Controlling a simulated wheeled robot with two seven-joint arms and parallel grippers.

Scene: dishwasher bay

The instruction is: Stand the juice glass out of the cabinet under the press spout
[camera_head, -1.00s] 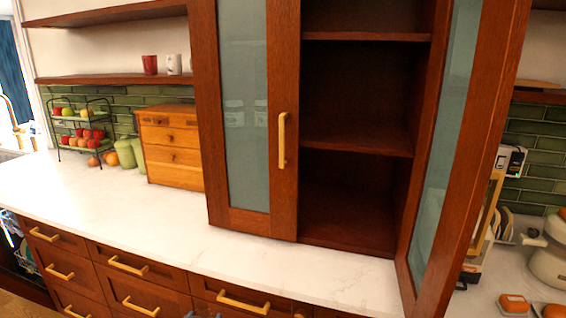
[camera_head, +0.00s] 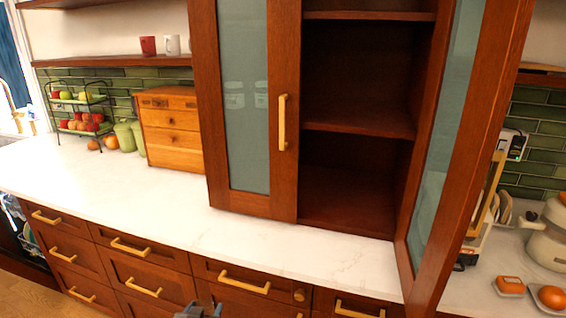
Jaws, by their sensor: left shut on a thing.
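The wooden cabinet (camera_head: 298,120) stands on the counter with its right glass door (camera_head: 437,150) swung open. No glass shows on its visible shelves. Only the top of my left gripper (camera_head: 198,312) shows at the bottom edge, in front of the drawers and well below the cabinet. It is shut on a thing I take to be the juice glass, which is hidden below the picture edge. My right gripper is not in view. A machine with a pale upright frame (camera_head: 486,205), perhaps the press, stands right of the open door, partly hidden by it. I cannot make out its spout.
The white counter (camera_head: 130,195) is clear in front of the cabinet. A wooden drawer box (camera_head: 172,132), green jars and a fruit rack (camera_head: 84,120) stand at left. The open door juts over the counter's front. A pale cooker (camera_head: 548,240) and orange items (camera_head: 510,284) sit at right.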

